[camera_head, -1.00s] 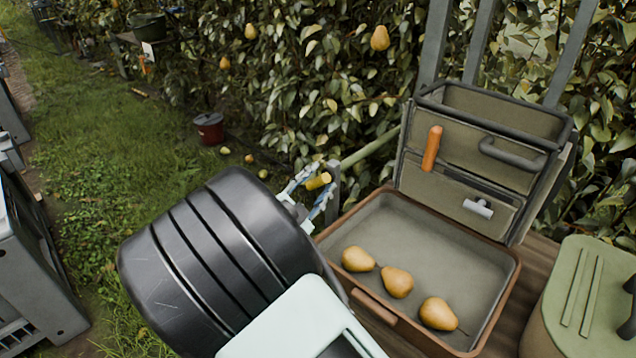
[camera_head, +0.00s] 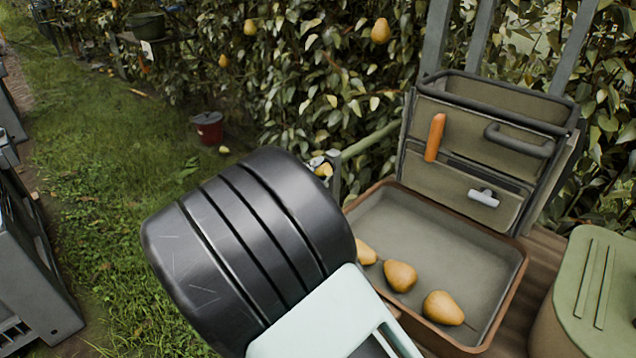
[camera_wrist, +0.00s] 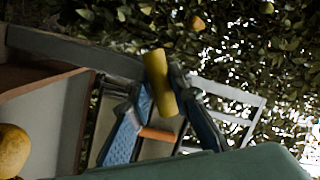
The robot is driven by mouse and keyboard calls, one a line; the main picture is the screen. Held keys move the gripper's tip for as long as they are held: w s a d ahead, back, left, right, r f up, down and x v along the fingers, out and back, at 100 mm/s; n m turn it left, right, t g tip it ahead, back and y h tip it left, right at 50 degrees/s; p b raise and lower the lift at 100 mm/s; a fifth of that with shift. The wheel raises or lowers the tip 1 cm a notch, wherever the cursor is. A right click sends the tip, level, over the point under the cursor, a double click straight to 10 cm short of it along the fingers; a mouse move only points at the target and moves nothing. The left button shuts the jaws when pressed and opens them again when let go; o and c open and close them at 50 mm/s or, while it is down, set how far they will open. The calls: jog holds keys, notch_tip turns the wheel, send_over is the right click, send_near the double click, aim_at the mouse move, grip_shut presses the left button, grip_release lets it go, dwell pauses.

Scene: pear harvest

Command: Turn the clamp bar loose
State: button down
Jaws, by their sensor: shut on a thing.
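The clamp bar is a short yellow cylinder (camera_wrist: 162,84). In the wrist view it stands slightly tilted between the two fingers of my gripper (camera_wrist: 160,92), which is shut on it. The blue pad of the left finger shows, and the right finger is dark. In the head view only a small yellow part of the bar (camera_head: 324,170) shows past my black arm link. That link hides most of my gripper there. The clamp body and its screw cannot be made out.
A brown-rimmed open case (camera_head: 516,283) holds several pears; its raised lid (camera_head: 478,158) carries an orange handle (camera_head: 435,137). A green lidded box (camera_head: 590,290) stands right. A green rail (camera_head: 371,142) runs by the hedge. A red bucket (camera_head: 208,130) stands on open grass.

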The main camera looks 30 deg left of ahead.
jog(key=m+b, duration=0.2)
jog(key=b, duration=0.1)
jog(key=shift+f+m+t+b, duration=0.25)
jog(key=shift+m+t+b, duration=0.05)
jog(key=shift+m+t, duration=0.1)
jog(key=shift+r+m+t+h+b, duration=0.2)
jog(key=shift+m+h, duration=0.15)
jog(key=shift+m, duration=0.7)
jog(key=shift+r+m+t+h+b, duration=0.1)
jog(key=shift+m+t+h+b, duration=0.2)
jog(key=shift+m, duration=0.75)
jog(key=c, duration=1.8)
grip_release()
jog(key=shift+h, duration=0.25)
jog(key=shift+o, duration=0.2)
jog(key=shift+s, duration=0.1)
jog(key=v, duration=1.2)
